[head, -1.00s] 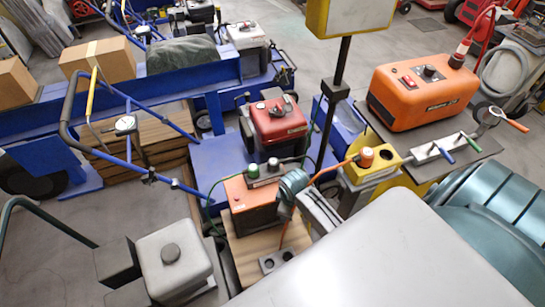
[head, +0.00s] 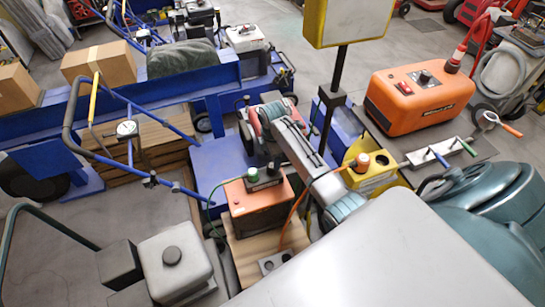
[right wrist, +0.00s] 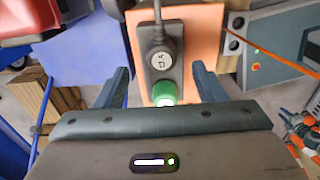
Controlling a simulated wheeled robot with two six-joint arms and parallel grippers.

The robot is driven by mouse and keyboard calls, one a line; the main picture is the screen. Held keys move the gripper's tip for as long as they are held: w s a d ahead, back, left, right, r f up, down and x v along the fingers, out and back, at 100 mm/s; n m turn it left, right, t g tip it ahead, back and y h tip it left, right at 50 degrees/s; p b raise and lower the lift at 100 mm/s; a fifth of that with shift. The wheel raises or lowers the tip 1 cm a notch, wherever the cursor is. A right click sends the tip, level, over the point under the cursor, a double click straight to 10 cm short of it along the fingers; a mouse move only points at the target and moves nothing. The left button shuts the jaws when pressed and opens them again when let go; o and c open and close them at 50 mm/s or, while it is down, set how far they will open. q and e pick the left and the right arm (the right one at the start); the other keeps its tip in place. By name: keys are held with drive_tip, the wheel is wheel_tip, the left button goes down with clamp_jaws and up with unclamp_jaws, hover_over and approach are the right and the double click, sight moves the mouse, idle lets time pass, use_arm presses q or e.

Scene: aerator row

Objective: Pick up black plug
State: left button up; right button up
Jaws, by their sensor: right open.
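The black plug (right wrist: 160,55) is a dark block with a cable at its far end, on the face of an orange box (right wrist: 205,35). A green cap or knob (right wrist: 163,93) is at its near end. In the head view the orange box (head: 258,202) stands on a wooden board, with dark fittings and the green cap (head: 252,174) on top. My right gripper (right wrist: 160,72) is open; its two dark blue fingers appear on either side of the plug, apart from it. I cannot tell their height above it. My left gripper is not in view.
A yellow box (head: 370,180) with an orange-topped fitting stands right of the orange box. A red engine (head: 290,105) is behind, partly hidden by my right arm. A black post with a yellow-edged sign (head: 345,20) rises nearby. Blue cart rails (head: 165,182) cross at left.

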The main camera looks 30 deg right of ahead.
sight(272, 165)
wheel_tip(272, 165, down, 5)
drive_tip(key=shift+s+r+p, duration=0.15)
drive_tip(key=shift+p, duration=0.75)
drive_tip(key=shift+a+f, duration=0.1)
drive_tip(key=shift+f, duration=0.45)
drive_tip(key=c, duration=1.1)
